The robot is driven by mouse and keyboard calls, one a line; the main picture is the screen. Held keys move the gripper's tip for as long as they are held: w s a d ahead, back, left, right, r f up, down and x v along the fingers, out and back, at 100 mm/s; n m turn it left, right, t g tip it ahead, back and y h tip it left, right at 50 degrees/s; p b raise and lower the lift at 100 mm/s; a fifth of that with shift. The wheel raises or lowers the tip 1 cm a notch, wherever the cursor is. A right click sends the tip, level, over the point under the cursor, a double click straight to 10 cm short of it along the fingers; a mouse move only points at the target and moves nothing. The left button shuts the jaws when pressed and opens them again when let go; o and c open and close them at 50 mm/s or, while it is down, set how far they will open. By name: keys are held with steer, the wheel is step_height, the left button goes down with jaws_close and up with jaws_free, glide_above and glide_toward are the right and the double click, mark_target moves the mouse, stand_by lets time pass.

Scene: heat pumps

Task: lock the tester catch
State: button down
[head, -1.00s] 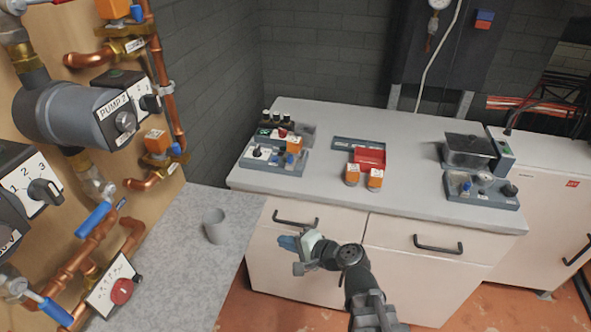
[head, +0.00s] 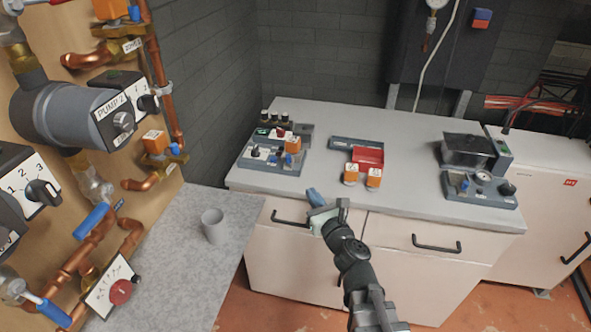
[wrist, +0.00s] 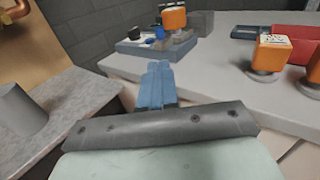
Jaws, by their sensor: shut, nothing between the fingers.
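My gripper (head: 313,195) has blue fingers and is shut, with nothing between them. It is near the front edge of the grey-topped bench, left of its middle. In the wrist view the fingertips (wrist: 160,72) point toward a left bench device. This left device (head: 272,160) has a blue-grey base, a black knob, a small blue lever and an orange cap (head: 292,146). It also shows in the wrist view (wrist: 155,45). A right device (head: 480,188) has a blue lever, a round gauge and a black knob. I cannot tell which part is the tester catch.
Two orange-capped valve heads (head: 351,173) stand near the bench front, before a tray with a red box (head: 368,155). A dark lidded box (head: 467,150) is at the right. A grey cup (head: 213,226) stands on the left counter. Copper pipes and pumps (head: 75,110) fill the left wall.

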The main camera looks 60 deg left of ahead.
mark_target(289, 160)
steer(key=a, duration=0.4)
steer(key=w+a, duration=0.1)
steer(key=a, duration=0.4)
steer(key=w+a, duration=0.1)
steer(key=a, duration=0.3)
steer(key=shift+a, duration=0.4)
steer(key=shift+w+a, duration=0.8)
steer(key=shift+a, duration=0.3)
steer(key=shift+w+a+r, duration=0.25)
steer(key=shift+a+r, duration=0.05)
steer(key=s+d, duration=0.3)
steer(key=d, duration=1.2)
steer(key=shift+s+d+f, duration=0.15)
steer(key=shift+d+f, duration=0.2)
steer(key=shift+n, duration=0.3)
